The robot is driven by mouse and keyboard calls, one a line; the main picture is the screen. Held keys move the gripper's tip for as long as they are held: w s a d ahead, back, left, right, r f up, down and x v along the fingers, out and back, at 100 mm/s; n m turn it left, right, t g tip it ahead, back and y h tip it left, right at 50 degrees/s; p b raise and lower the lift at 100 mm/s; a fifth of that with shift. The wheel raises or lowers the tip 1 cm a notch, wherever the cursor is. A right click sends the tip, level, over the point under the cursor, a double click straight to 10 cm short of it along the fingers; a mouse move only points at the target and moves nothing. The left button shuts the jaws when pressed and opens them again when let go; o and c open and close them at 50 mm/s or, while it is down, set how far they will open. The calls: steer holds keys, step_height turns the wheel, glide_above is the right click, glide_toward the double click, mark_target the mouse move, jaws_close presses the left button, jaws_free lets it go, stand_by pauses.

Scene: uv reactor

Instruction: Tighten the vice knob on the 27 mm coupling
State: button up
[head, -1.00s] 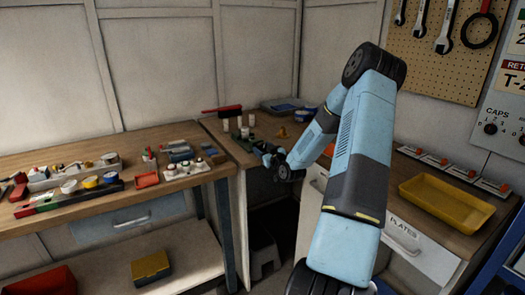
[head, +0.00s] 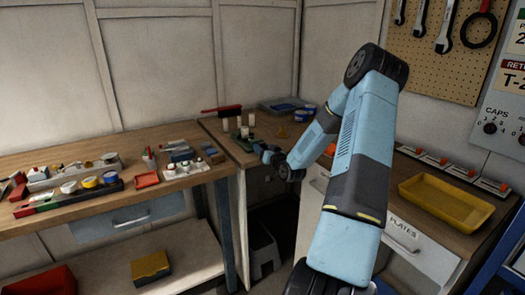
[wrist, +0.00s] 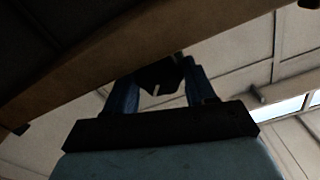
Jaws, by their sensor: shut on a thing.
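My gripper (head: 268,154) is at the front edge of the corner bench in the head view, small and partly merged with dark parts there. In the wrist view my gripper (wrist: 160,82) has its two blue fingers on either side of a dark knob (wrist: 157,74) with a pale line mark. It is shut on this knob, just beyond the bench edge. A greenish vice body (head: 244,142) seems to stand on the corner bench, left of my gripper. I cannot make out the 27 mm coupling or the vice jaws clearly.
The left bench (head: 100,205) holds trays and small parts. The corner bench also carries white cylinders (head: 239,121), a red-handled brush (head: 222,110) and a blue tub (head: 301,115). A yellow tray (head: 446,203) sits on the right bench. A dark step stool (head: 264,250) stands below.

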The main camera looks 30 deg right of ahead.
steer(key=m, duration=0.3)
steer(key=shift+r+m, duration=0.15)
steer(key=shift+m, duration=0.15)
steer(key=shift+m, duration=0.3)
